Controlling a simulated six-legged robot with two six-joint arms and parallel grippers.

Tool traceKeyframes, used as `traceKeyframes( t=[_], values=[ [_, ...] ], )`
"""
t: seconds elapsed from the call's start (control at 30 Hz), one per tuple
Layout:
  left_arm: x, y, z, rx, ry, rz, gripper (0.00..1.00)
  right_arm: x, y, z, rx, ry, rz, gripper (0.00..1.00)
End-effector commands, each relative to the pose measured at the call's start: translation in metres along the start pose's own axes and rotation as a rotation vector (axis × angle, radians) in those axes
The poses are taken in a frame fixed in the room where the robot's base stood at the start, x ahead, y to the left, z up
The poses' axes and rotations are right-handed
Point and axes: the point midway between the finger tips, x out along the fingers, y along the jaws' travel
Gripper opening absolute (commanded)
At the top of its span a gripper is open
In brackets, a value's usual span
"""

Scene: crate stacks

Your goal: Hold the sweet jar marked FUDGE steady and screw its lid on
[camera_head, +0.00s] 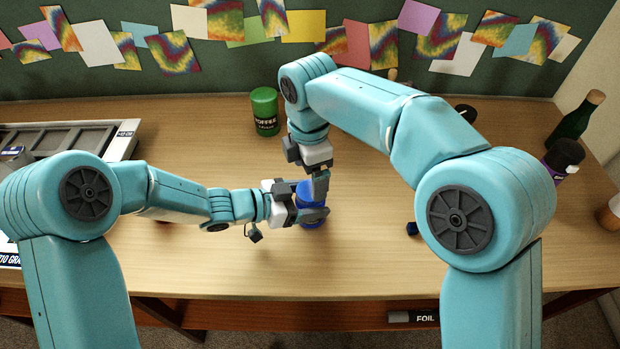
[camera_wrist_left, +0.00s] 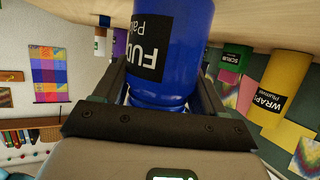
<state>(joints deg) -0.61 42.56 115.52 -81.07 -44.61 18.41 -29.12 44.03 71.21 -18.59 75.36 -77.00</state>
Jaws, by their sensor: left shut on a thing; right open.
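The blue FUDGE jar (camera_head: 311,190) is near the middle of the table. Its dark label, partly readable, shows in the left wrist view, where the jar (camera_wrist_left: 190,50) is between my left fingers. My left gripper (camera_head: 296,213) comes from the left and is shut on the jar. My right gripper (camera_head: 318,182) is over and against the outline of the jar, open, fingers pointing down. These fingers hide part of the jar, and I cannot tell whether they touch it. A small dark blue thing (camera_head: 412,228) lies to the right, partly hidden by my right arm; I cannot tell whether it is the lid.
A green TOFFEE jar (camera_head: 265,111) stands behind the grippers. A compartmented tray (camera_head: 125,143) is at the left. A dark bottle (camera_head: 574,121) and a black-lidded purple jar (camera_head: 563,158) stand at the right. The table's front middle is clear.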

Motion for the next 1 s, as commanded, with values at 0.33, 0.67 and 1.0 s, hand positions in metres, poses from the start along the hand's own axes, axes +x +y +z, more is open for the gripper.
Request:
traceKeyframes(
  t=[0.33,0.67,1.0],
  values=[
    [0.0,0.0,-0.001,0.001,0.001,0.0,0.0,-0.005,0.0,0.0,-0.001,0.0,-0.001,0.99],
    [0.0,0.0,-0.001,0.001,0.001,0.0,0.0,-0.011,0.0,0.0,-0.001,0.0,0.001,1.0],
    [0.0,0.0,-0.001,0.001,0.001,0.0,0.0,-0.08,0.001,-0.001,0.0,0.001,0.005,1.0]
  ],
)
